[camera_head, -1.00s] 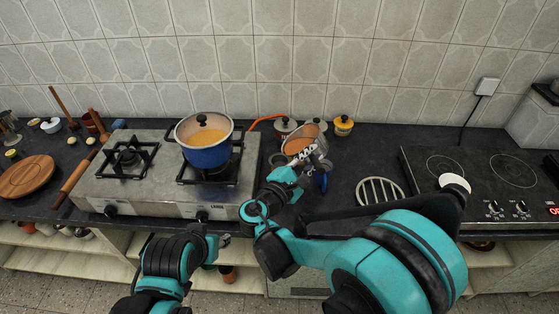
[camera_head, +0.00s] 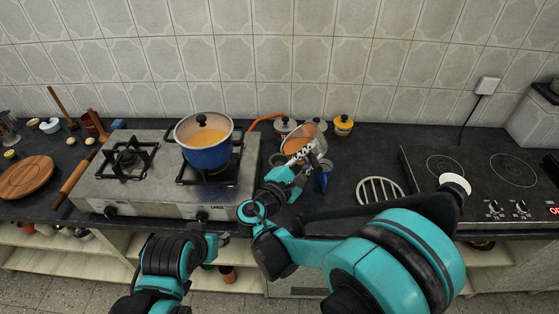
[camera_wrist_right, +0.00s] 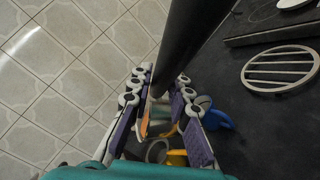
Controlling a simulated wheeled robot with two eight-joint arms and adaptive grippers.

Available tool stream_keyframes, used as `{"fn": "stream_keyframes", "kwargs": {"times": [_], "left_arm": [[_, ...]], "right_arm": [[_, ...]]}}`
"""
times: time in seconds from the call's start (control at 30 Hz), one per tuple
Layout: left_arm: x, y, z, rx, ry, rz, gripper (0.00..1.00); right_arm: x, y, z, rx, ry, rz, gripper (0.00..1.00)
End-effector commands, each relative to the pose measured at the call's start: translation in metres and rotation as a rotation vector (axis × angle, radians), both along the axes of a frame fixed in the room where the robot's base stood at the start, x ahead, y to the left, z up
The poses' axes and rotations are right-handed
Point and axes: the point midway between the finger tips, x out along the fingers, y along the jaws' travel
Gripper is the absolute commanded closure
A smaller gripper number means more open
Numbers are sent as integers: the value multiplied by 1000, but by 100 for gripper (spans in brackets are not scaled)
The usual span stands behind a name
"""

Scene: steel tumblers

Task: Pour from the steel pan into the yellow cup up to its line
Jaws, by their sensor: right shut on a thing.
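My right gripper (camera_head: 302,157) is shut on the steel pan (camera_head: 297,145), whose orange-brown inside shows just beyond the fingers above the dark counter. The fingers hide much of the pan, and its exact tilt is hard to tell. In the right wrist view the pan's edge (camera_wrist_right: 145,125) shows between the fingers. A yellow cup (camera_wrist_right: 177,158) shows low in that view, partly behind the fingers; its line and its level cannot be seen. My left gripper (camera_head: 223,240) is low in front of the counter, small and dark, and its jaws cannot be read.
A blue cup (camera_head: 321,181) stands just right of the right gripper. A blue pot (camera_head: 207,152) sits on the gas stove (camera_head: 150,190) to the left. Lidded jars, one yellow (camera_head: 343,125), stand behind. A round metal trivet (camera_head: 380,191) lies to the right, before the cooktop (camera_head: 480,175).

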Motion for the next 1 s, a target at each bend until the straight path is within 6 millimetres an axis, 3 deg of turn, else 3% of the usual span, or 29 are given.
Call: {"fn": "stream_keyframes", "kwargs": {"times": [1.0], "left_arm": [[0, 0, 1, 0, 0, 0, 60]], "right_arm": [[-3, 3, 5, -36, 4, 0, 100]]}}
